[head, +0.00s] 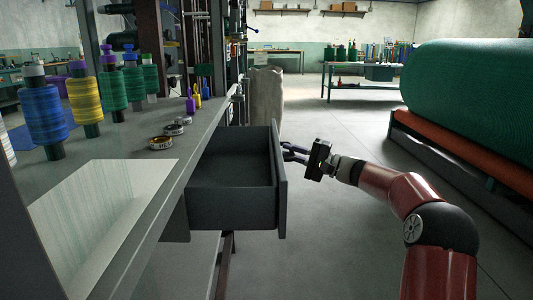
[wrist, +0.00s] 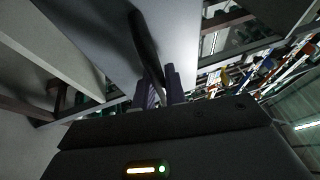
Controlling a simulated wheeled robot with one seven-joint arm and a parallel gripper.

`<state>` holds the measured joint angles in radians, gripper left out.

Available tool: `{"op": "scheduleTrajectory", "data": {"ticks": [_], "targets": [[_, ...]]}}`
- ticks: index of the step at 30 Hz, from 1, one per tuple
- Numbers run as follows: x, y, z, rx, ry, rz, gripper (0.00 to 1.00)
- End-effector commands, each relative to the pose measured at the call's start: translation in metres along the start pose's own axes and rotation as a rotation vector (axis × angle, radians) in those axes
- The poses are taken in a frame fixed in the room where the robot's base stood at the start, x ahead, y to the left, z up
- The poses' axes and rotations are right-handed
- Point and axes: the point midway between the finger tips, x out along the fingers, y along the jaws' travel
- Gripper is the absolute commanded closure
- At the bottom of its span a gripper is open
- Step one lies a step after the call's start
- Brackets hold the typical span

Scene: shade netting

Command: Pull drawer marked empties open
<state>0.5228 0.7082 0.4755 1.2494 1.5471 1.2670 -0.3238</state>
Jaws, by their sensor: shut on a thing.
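A grey drawer (head: 232,208) stands pulled out from under the bench top, and its inside looks empty. Its front panel (head: 279,185) faces right, so any marking on it is hidden in the head view. My gripper (head: 290,152) is at the outer face of that panel, near its upper part. In the wrist view the fingers (wrist: 160,88) are closed around a dark bar handle (wrist: 146,45) on the pale drawer front (wrist: 178,30).
The bench top (head: 120,152) holds several thread spools (head: 84,105) and small round tins (head: 160,143). A large green roll (head: 470,95) on an orange-edged stand is at the right. A tall beige sack or bin (head: 266,95) stands behind the drawer. The floor between is clear.

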Motion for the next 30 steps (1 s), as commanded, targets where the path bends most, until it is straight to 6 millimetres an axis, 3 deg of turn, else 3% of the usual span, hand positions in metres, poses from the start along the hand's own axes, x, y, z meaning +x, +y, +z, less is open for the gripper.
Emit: {"op": "scheduleTrajectory", "data": {"ticks": [7,20,21,25,30], "targets": [[-0.030,-0.005,-0.012,0.002,0.000,0.002,1.00],[-0.035,-0.005,-0.014,0.002,-0.001,0.003,1.00],[-0.034,-0.005,-0.014,0.002,-0.001,0.003,0.86],[-0.034,-0.005,-0.014,0.002,-0.001,0.002,0.69],[-0.034,-0.006,-0.014,0.001,-0.001,0.001,0.66]]}}
